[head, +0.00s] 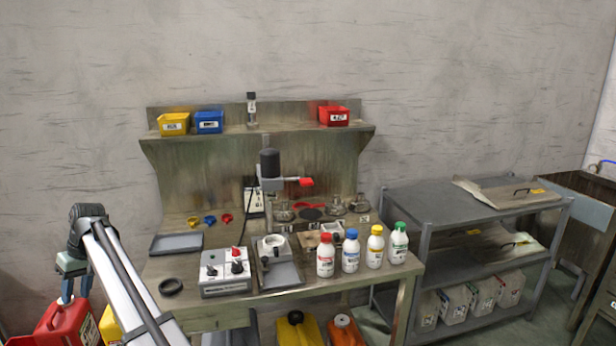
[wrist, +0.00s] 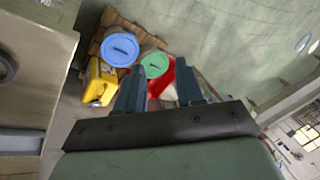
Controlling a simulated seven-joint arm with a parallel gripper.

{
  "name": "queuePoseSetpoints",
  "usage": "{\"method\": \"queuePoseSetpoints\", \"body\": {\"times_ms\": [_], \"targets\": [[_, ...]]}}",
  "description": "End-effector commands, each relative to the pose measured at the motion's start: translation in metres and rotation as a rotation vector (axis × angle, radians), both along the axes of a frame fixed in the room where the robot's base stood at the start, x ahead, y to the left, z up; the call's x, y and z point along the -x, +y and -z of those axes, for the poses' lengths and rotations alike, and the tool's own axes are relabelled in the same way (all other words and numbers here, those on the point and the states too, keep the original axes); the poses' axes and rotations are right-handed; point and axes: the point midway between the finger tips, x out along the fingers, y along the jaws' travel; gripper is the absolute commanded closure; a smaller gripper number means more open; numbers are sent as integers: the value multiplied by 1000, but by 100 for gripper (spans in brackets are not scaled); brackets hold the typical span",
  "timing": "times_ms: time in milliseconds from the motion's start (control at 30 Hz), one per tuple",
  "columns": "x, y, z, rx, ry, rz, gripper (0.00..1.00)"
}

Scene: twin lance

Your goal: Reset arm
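My gripper (wrist: 160,88) shows in the wrist view with its two dark blue fingers apart and nothing between them. It points down toward containers on the floor. In the head view my gripper (head: 69,290) hangs at the far left, to the left of the workbench (head: 160,268) and above a red canister (head: 60,322). My arm reaches up from the bottom left of the head view and bends down at its wrist. The red canister is partly behind the fingers in the wrist view.
Beside the red canister stand a yellow canister (wrist: 100,83), a blue-lidded container (wrist: 120,48) and a green-lidded container (wrist: 154,65). The bench holds several bottles (head: 350,250), a control box (head: 225,272) and a press stand (head: 270,172). A grey shelf cart (head: 425,212) stands at right.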

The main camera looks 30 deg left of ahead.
Motion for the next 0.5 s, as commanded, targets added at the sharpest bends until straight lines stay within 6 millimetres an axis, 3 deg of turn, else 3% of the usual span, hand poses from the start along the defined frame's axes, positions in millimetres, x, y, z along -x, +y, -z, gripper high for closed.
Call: {"method": "queuePoseSetpoints", "body": {"times_ms": [67,167,367,500], "targets": [[16,-11,17,1,20,1,63],[16,-23,42,10,39,21,63],[-14,-49,89,37,50,80,63],[-48,-73,125,63,50,136,63]]}}
